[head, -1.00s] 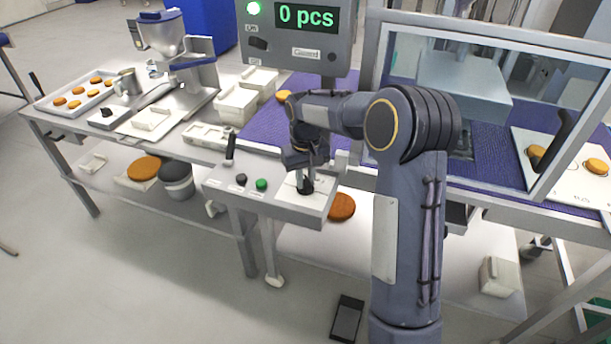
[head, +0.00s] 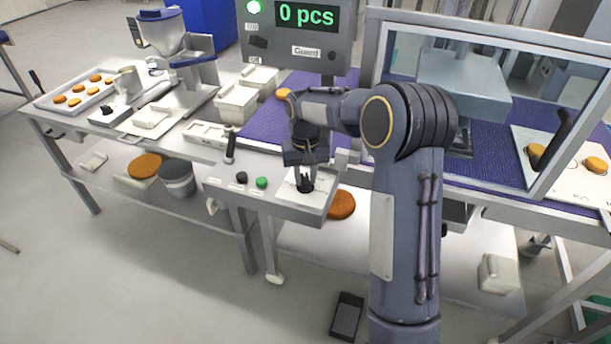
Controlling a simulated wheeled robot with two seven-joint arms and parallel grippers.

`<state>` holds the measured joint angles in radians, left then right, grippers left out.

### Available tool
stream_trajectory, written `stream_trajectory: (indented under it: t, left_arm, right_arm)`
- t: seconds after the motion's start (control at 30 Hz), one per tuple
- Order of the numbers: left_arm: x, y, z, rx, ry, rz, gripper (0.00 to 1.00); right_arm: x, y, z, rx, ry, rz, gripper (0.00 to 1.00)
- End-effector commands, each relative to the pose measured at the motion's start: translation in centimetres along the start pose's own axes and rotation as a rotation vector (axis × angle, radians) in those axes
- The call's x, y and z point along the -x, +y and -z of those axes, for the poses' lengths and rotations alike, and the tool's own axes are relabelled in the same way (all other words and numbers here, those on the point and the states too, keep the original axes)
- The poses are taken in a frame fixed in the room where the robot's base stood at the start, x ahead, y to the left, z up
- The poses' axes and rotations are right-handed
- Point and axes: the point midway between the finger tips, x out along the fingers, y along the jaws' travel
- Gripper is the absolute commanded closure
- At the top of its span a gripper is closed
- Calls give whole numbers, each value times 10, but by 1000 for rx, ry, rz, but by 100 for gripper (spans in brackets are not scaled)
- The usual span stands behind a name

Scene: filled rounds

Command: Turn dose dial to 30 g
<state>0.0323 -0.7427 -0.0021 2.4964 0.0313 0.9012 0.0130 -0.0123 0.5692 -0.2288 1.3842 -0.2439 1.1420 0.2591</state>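The dose dial (head: 305,187) is a small black knob on a white scale plate (head: 318,198), at the right end of the grey control box. My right gripper (head: 306,178) points down directly over the dial, its fingertips at the knob. The fingers are small and dark against the black knob, so I cannot tell whether they grip it. The dial's pointer and most scale marks are hidden or too small to read. My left gripper is not in view.
The control box (head: 228,181) also carries a black lever (head: 231,150), a black button (head: 241,178) and a green button (head: 262,182). Behind stand a purple conveyor (head: 270,130), a display (head: 306,16) reading "0 pcs" and a framed clear guard (head: 520,100).

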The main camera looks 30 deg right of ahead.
Motion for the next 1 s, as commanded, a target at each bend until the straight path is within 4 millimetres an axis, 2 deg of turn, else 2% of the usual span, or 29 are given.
stream_trajectory:
  t: [0.03,0.1,0.43,0.8,1.0]
  left_arm:
    - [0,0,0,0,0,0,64]
    - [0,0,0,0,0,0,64]
    - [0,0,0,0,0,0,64]
    - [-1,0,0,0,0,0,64]
    - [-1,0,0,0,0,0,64]
  right_arm:
    - [0,0,0,1,-1,0,68]
    - [0,0,0,1,-2,0,60]
    - [3,0,-1,1,-3,-1,60]
    - [61,0,0,2,0,0,60]
    - [76,0,0,2,-3,-1,60]
